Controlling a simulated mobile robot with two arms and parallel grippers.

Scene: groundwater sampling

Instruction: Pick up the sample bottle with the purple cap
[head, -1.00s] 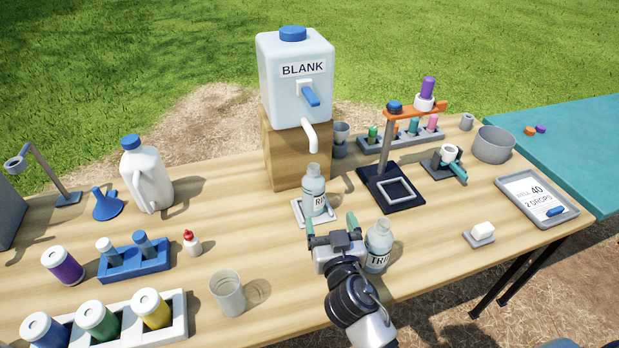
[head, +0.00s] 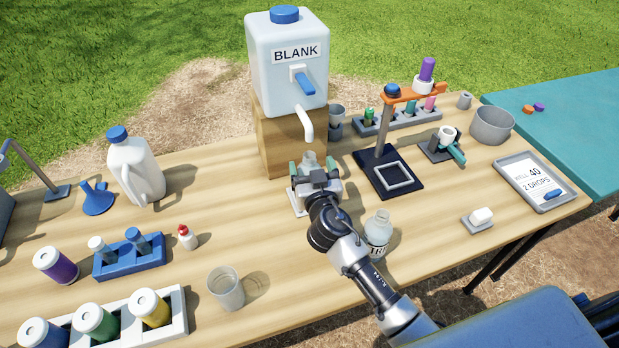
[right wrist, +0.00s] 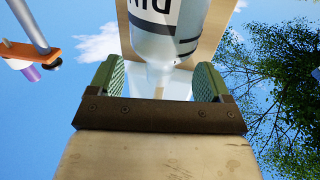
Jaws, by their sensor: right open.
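No bottle wearing a purple cap shows clearly. A purple cylinder (head: 427,69) sits in a white collar on the orange arm of a stand. In the right wrist view the labelled clear bottle (right wrist: 168,45) appears beyond and between the open fingers. My left gripper is out of view.
A second open clear bottle (head: 378,232) stands beside my right arm. The BLANK container (head: 287,80) with its spout rises behind the gripper. The black-based stand (head: 385,170) is to the right. A clear cup (head: 226,288) and a white-capped purple bottle (head: 56,266) stand left.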

